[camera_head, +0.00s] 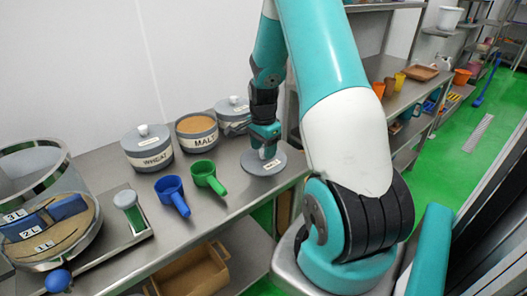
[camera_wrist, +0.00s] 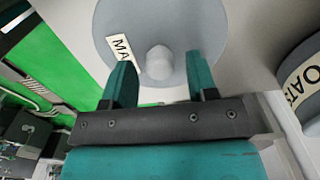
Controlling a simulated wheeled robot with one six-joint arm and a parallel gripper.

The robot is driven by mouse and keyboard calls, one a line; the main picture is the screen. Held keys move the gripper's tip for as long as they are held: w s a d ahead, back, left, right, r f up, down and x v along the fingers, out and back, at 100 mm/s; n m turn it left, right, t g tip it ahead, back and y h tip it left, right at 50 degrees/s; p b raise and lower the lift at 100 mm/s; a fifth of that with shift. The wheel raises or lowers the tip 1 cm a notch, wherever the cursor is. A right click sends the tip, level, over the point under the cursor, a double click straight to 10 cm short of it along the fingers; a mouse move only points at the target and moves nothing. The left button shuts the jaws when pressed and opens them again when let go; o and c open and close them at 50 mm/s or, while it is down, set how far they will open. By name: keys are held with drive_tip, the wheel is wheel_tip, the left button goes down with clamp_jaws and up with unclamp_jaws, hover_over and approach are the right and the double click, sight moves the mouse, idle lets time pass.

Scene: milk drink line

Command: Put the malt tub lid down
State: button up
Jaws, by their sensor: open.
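The malt tub lid (camera_head: 258,168) is a grey disc with a pale knob and a label, lying flat on the steel table near its right end. In the wrist view the lid (camera_wrist: 120,20) shows its knob (camera_wrist: 159,62) and part of the label "MA". My gripper (camera_head: 268,151) is over the lid, pointing down. In the wrist view my gripper (camera_wrist: 160,66) is open, with one finger on each side of the knob and gaps between. The malt tub (camera_head: 198,142) stands uncovered, showing brown powder.
A lidded wheat tub (camera_head: 150,158) and another lidded tub (camera_head: 233,126) flank the malt tub. A blue scoop (camera_head: 171,188) and a green scoop (camera_head: 206,174) lie in front. The steel table's (camera_head: 235,195) front edge is close to the lid.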

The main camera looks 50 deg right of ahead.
wheel_tip(320, 180, up, 11)
drive_tip(key=w+a+r+n+t+y, duration=0.1)
drive_tip(key=a+r+n, duration=0.3)
drive_tip(key=a+n, duration=0.85)
drive_tip(key=s+a+r+n+y, duration=0.1)
drive_tip(key=s+a+n, duration=0.4)
drive_tip(key=a, duration=0.3)
drive_tip(key=s+a+r+n+y, duration=0.1)
drive_tip(key=s+a+r+n, duration=0.1)
drive_tip(key=s+a+n, duration=0.3)
drive_tip(key=s+a+r+n+g+y, duration=0.1)
drive_tip(key=s+a+n, duration=0.4)
drive_tip(key=a, duration=0.8)
drive_tip(key=shift+s+r, duration=0.25)
drive_tip(key=shift+s, duration=0.4)
drive_tip(key=shift+n, duration=0.25)
